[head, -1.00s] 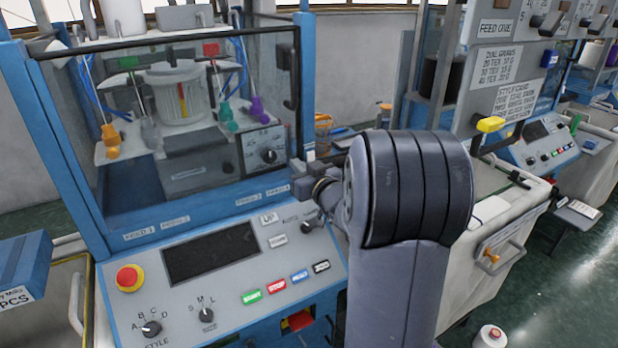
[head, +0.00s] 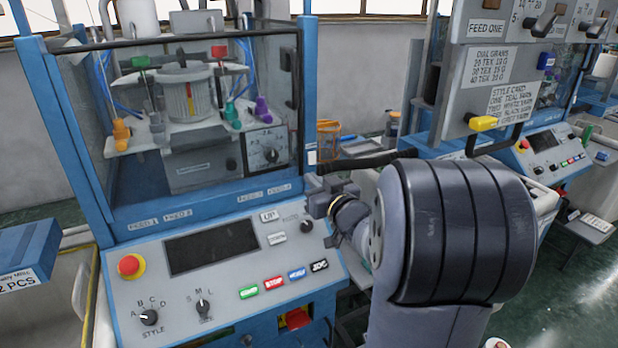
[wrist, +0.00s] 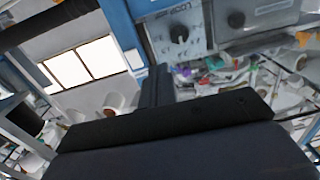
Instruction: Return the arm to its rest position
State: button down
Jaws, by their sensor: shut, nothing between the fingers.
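My arm (head: 455,230) is raised and folded at the right of the head view, in front of the gap between two knitting machines. My gripper (head: 318,200) is small and partly hidden behind my arm. It is beside the right edge of the near machine, above its control panel (head: 215,265), and holds nothing. In the wrist view my gripper (wrist: 157,88) shows as dark shut fingers, with a white dial box (wrist: 180,35) beyond them.
The near machine has a clear guard (head: 200,120) and a red stop button (head: 131,265). A black bar (head: 365,162) sticks out behind my gripper. Floor (head: 570,290) is open at the right.

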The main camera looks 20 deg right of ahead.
jog(key=s, duration=0.6)
jog(key=shift+d+b, duration=0.15)
jog(key=shift+b, duration=0.15)
